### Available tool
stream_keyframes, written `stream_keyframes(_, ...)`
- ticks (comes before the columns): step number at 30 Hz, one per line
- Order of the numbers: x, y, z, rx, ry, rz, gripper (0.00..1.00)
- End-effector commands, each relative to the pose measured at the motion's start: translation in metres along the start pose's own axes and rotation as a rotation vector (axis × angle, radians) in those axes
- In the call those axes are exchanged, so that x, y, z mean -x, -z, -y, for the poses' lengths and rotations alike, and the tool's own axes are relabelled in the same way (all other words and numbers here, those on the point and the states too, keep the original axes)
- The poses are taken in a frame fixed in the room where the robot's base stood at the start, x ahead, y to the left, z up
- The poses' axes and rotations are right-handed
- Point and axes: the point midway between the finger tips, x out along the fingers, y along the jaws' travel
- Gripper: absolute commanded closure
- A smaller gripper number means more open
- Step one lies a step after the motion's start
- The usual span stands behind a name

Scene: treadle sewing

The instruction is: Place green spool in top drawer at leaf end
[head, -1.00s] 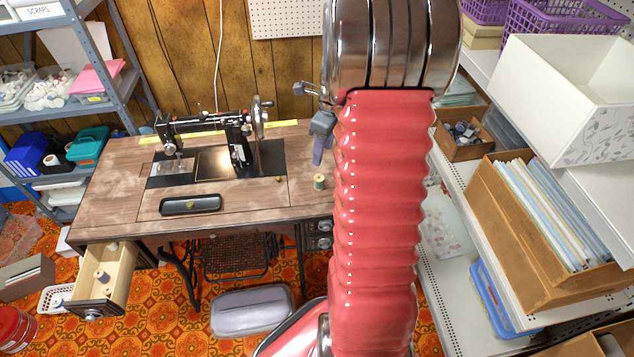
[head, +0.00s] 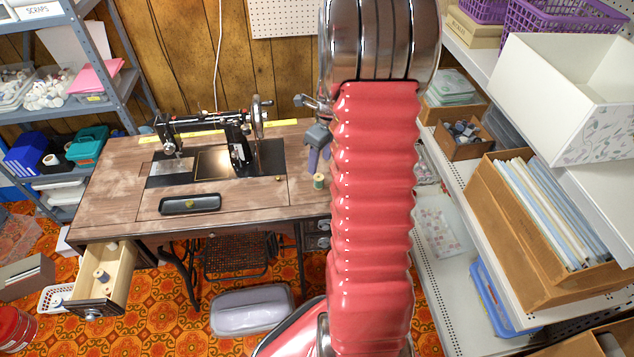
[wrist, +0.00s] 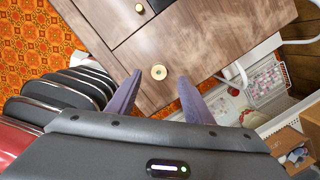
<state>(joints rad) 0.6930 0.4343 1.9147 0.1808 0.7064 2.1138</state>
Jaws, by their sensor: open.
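The green spool (head: 319,181) stands upright on the right part of the wooden sewing table (head: 120,200), close to its right edge. My gripper (head: 317,163) is open and empty above the spool, partly hidden by my arm in the head view. In the wrist view the spool (wrist: 158,72) shows end-on between the two spread purple fingertips, seemingly below them and untouched. A drawer (head: 124,279) is pulled out under the table's left end. Spools (head: 101,275) lie inside it. Small drawers (head: 323,234) show under the table's right end, partly hidden by my arm.
The black sewing machine (head: 240,150) stands at the table's back. A dark tray (head: 190,204) lies near the front edge. Shelves with boxes (head: 530,230) stand close on the right, and a grey shelf unit (head: 118,75) is at the left. The table's front left is bare.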

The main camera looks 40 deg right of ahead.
Motion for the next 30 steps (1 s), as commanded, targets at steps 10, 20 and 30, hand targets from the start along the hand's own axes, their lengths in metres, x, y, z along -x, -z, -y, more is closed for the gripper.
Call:
stream_keyframes(10,-0.037,0.001,0.000,0.001,-0.001,-0.001,0.53)
stream_keyframes(20,-0.038,0.001,0.000,0.000,0.000,0.000,0.53)
stream_keyframes(30,-0.074,0.008,-0.001,-0.001,-0.002,-0.002,0.53)
